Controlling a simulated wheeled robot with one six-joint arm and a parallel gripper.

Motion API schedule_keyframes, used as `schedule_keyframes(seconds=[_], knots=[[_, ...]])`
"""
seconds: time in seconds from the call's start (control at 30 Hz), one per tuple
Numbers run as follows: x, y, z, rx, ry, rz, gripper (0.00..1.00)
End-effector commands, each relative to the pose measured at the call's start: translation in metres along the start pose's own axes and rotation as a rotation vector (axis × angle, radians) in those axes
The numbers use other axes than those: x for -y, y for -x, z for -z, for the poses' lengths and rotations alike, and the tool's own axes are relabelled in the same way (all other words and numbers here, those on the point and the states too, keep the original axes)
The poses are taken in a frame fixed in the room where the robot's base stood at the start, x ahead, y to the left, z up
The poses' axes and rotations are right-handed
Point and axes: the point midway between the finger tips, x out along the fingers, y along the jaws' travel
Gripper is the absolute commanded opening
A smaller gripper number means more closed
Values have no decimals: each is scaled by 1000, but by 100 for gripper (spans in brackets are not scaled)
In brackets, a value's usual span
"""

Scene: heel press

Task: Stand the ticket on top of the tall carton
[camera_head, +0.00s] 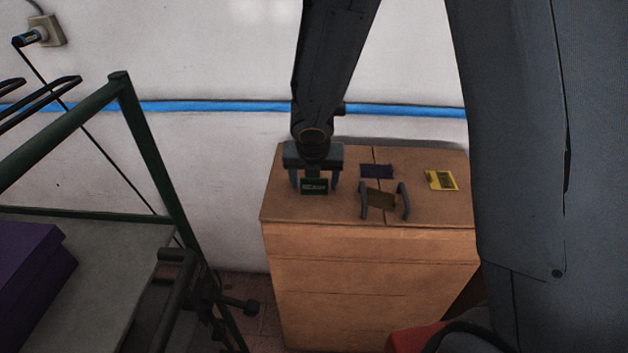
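The tall cardboard carton (365,275) stands against the wall. My gripper (314,184) points down over the left part of its top. The ticket's upper edge is partly hidden by the gripper body.
A green-framed cart (150,150) with a purple box (30,270) stands at left. Bare cardboard shows at the front edge.

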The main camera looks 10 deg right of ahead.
Motion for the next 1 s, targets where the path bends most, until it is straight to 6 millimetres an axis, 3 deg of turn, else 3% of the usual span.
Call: schedule_keyframes(seconds=[0.43, 0.8, 1.0], knots=[[0, 5, -2, 0, 0, 0, 72], [0, 79, -3, 3, -2, -1, 72], [0, 110, -2, 1, -1, -1, 72]])
